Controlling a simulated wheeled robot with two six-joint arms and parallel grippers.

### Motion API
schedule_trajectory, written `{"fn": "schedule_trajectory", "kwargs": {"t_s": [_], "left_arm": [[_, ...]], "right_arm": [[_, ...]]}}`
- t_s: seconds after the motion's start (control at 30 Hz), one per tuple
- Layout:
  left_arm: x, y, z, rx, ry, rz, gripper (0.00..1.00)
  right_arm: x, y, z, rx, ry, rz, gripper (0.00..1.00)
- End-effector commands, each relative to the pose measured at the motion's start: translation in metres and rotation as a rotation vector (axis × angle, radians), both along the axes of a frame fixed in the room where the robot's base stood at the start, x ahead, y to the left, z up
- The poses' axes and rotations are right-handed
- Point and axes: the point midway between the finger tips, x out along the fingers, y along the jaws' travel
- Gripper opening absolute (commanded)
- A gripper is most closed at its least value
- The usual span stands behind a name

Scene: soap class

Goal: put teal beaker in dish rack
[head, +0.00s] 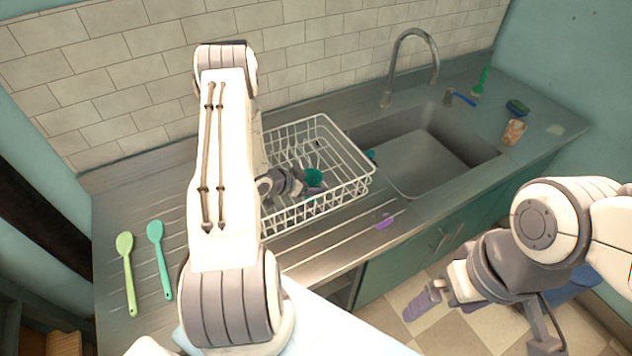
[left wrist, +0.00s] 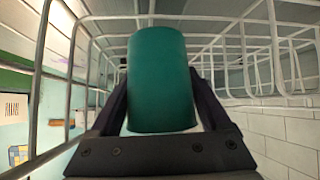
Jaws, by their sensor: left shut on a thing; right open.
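The teal beaker (head: 314,178) is inside the white wire dish rack (head: 345,192), near its front side. In the left wrist view the beaker (left wrist: 162,80) fills the space between the two dark fingers, with rack wires around it. My left gripper (head: 302,186) is shut on the beaker. Whether the beaker touches the rack floor cannot be told. My left arm hides the rack's left part in the head view. My right gripper (head: 424,300) is open and empty, in front of the counter and away from the rack.
A sink (head: 430,150) with a tap (head: 412,60) lies right of the rack. Two spoons (head: 126,270) (head: 158,260) lie on the counter at left. A purple item (head: 385,222) lies in front of the rack. A patterned cup (head: 513,132) and a sponge (head: 517,106) stand at right.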

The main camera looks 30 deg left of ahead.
Motion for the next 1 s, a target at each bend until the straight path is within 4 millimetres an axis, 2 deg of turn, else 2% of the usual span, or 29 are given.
{"fn": "schedule_trajectory", "kwargs": {"t_s": [0.43, 0.47, 0.5, 0.83, 1.0], "left_arm": [[0.001, -0.001, -0.009, 0.000, -0.001, -0.001, 0.26], [0.001, -0.001, -0.008, 0.000, -0.001, -0.001, 0.88], [0.001, -0.001, -0.007, 0.000, -0.001, -0.001, 1.00], [0.000, 0.000, -0.001, 0.000, -0.001, -0.001, 1.00], [-0.019, 0.009, 0.010, 0.002, -0.002, 0.004, 1.00]], "right_arm": [[0.000, 0.000, -0.003, 0.000, 0.000, 0.000, 1.00], [0.000, 0.000, -0.002, 0.000, 0.000, 0.000, 1.00], [0.000, 0.000, -0.001, 0.000, 0.000, 0.000, 1.00], [0.000, 0.000, 0.004, 0.000, 0.000, 0.000, 1.00], [0.000, 0.000, -0.008, 0.000, 0.000, -0.001, 1.00]]}}
